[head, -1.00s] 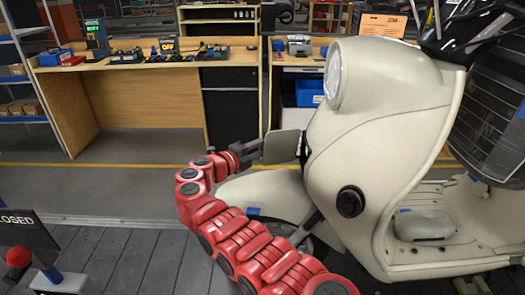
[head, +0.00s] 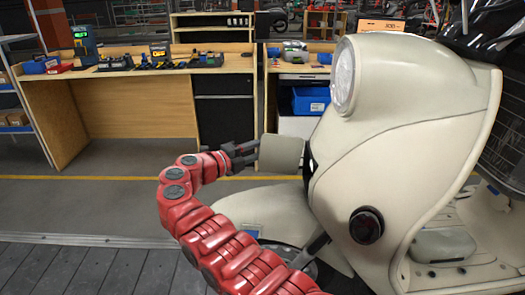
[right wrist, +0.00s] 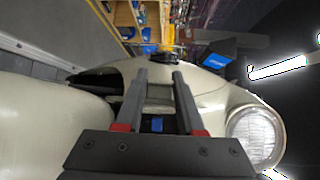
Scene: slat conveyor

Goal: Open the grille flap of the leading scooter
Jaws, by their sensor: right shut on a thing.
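The cream scooter (head: 410,150) fills the right of the head view, its round headlight (head: 344,76) at top. Its grille flap (head: 283,155), a small pale panel, stands out from the scooter's front, with a dark gap (head: 308,158) beside it. My right gripper (head: 256,153), on the red arm, is shut on the flap's outer edge. In the right wrist view, the right gripper (right wrist: 159,76) has the flap (right wrist: 160,94) between its fingers, and the headlight (right wrist: 254,134) shows at lower right. My left gripper is in neither view.
The front fender (head: 265,212) lies below the flap, close to my right arm. A wooden workbench (head: 120,72) with tools stands behind, across a yellow floor line (head: 90,177). A blue bin (head: 310,99) sits under the second bench. The floor between is clear.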

